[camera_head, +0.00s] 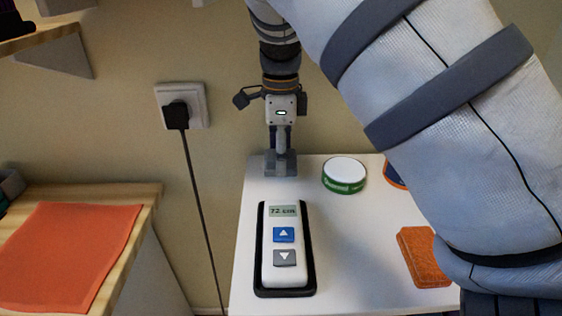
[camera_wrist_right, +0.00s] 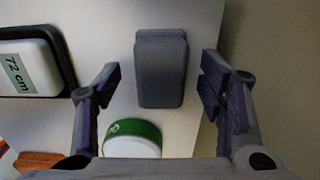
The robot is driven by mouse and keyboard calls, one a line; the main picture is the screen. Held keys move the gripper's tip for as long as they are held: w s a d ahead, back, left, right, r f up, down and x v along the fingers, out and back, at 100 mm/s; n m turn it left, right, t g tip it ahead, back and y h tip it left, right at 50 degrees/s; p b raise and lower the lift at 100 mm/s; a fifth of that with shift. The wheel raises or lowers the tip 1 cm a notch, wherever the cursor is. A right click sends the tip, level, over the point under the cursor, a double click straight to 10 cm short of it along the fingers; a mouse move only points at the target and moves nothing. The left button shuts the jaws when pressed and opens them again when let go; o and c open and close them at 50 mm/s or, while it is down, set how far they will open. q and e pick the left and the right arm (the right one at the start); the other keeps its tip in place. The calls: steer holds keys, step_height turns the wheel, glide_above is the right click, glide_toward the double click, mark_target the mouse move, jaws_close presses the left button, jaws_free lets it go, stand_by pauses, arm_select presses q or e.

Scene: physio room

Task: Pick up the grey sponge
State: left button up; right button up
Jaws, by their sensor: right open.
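The grey sponge (camera_head: 284,168) lies at the back left corner of the white table (camera_head: 340,270), close to the wall. It also shows in the right wrist view (camera_wrist_right: 160,72) as a dark grey block with rounded edges. My right gripper (camera_head: 281,148) points down right above it in the head view. In the right wrist view the two fingers (camera_wrist_right: 160,88) are spread apart, one on each side of the sponge, with gaps on both sides. I cannot tell the exact height between fingertips and sponge. My left gripper is not in view.
A white height remote (camera_head: 284,270) in a black holder lies in front of the sponge. A green tin with white lid (camera_head: 344,175) stands to its right. An orange sponge (camera_head: 425,257) lies front right, and a blue-and-orange round item (camera_head: 395,175) is partly hidden by my arm.

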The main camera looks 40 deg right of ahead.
steer(key=shift+f, duration=0.65)
steer(key=c, duration=1.2)
step_height(320, 180, up, 10)
steer(key=shift+r, duration=0.1)
steer(key=shift+c, duration=0.2)
steer(key=o, duration=0.6)
steer(key=c, duration=0.5)
